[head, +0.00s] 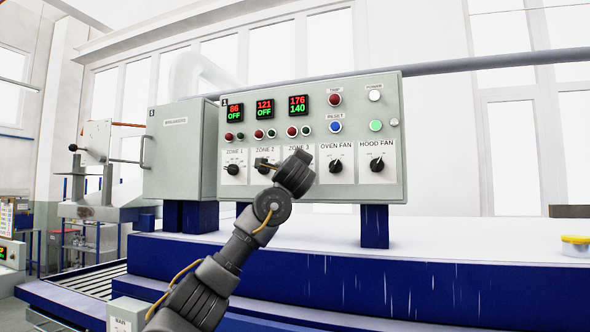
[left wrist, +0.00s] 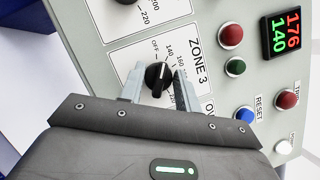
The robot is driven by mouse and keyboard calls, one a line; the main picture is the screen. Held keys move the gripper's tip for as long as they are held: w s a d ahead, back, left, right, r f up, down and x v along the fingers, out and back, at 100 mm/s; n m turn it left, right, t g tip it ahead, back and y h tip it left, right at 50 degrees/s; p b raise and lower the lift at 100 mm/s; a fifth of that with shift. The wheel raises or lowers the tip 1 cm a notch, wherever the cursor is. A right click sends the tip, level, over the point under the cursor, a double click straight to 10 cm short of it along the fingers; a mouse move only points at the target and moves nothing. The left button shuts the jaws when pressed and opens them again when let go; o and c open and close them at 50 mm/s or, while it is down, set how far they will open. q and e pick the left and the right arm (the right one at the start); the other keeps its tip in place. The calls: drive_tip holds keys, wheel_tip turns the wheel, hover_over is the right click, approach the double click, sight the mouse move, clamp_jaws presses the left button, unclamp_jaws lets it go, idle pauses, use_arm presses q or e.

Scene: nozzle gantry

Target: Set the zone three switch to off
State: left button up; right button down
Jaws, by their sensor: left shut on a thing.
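The zone three switch (left wrist: 157,80) is a black knob on a white plate marked OFF, 140, 160 and 220 in the left wrist view. Its white pointer line appears to point towards 140. The two fingers of my left gripper (left wrist: 156,88) stand on either side of the knob and are shut on it. In the head view my left gripper (head: 297,174) is in front of the zone three plate and hides the knob. The zone three display (head: 298,104) reads 176 over 140. My right gripper is not in view.
Beside it on the grey panel (head: 396,185) are the zone 1 switch (head: 233,169), zone 2 switch (head: 261,166), oven fan switch (head: 336,166) and hood fan switch (head: 377,165). Lit buttons sit above them. A blue base (head: 450,290) lies below.

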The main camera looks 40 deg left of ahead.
use_arm(q)
drive_tip(key=n+g, duration=0.1)
drive_tip(key=n, duration=0.2)
drive_tip(key=shift+r, duration=0.1)
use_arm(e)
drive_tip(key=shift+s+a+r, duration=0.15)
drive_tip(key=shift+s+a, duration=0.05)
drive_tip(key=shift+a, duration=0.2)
use_arm(q)
drive_tip(key=shift+n, duration=0.3)
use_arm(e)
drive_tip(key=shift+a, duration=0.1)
use_arm(q)
drive_tip(key=o, duration=1)
drive_tip(key=shift+c, duration=0.2)
drive_tip(key=b+v, duration=0.4)
drive_tip(key=v, duration=0.6)
drive_tip(key=shift+s+d, duration=0.25)
drive_tip(key=shift+s, duration=0.1)
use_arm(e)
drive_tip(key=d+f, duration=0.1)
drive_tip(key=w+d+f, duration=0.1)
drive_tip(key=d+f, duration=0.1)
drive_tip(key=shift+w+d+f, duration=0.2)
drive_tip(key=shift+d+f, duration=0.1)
